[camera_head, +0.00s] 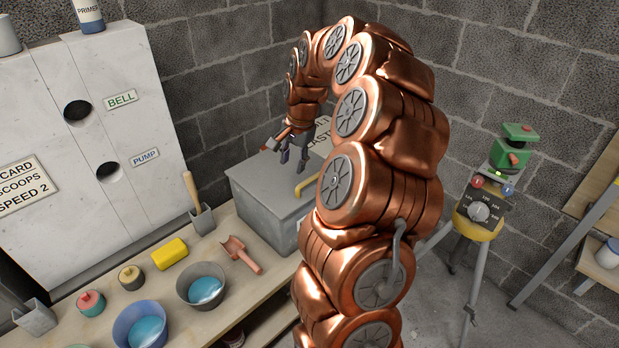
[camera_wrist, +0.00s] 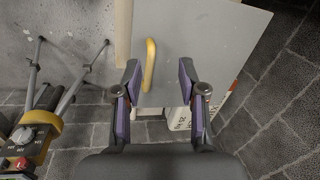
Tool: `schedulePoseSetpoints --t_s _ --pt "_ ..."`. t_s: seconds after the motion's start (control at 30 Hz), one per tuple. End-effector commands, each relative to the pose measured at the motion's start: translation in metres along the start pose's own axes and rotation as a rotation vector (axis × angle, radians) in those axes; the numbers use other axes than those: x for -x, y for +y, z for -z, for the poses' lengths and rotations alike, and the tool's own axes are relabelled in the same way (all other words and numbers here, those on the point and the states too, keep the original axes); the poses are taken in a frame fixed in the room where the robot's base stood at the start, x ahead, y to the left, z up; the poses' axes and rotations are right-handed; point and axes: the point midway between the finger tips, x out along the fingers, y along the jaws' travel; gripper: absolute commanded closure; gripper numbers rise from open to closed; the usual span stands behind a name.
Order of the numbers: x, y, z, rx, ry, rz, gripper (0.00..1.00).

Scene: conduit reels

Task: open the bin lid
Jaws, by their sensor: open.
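The grey bin (camera_head: 262,212) stands at the far end of the bench, and its flat grey lid (camera_head: 252,178) looks shut. The lid also fills the upper middle of the wrist view (camera_wrist: 205,45). A yellow handle (camera_wrist: 150,65) is on the lid; part of it shows in the head view (camera_head: 308,184). My gripper (camera_head: 290,158) is over the lid, open and empty. In the wrist view my gripper (camera_wrist: 162,78) has the handle between its fingers in the picture, closer to the left finger; I see no contact. My arm hides the bin's right side.
A white cabinet (camera_head: 60,130) stands at left. A tripod with a dial box (camera_head: 480,210) stands at right. Block walls are behind the bin.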

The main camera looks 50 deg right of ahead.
Motion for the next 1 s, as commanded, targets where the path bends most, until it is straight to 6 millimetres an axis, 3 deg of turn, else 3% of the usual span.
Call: schedulePoseSetpoints --t_s 0.1,0.27,0.57,1.0 --pt "-0.013 0.013 0.038 -0.121 0.021 0.004 0.59" --pt "-0.020 0.023 0.062 -0.201 0.038 0.007 0.59" --pt "-0.039 0.025 0.065 -0.212 0.037 0.002 0.59" --pt "-0.095 0.024 0.067 -0.210 0.038 0.003 0.59"
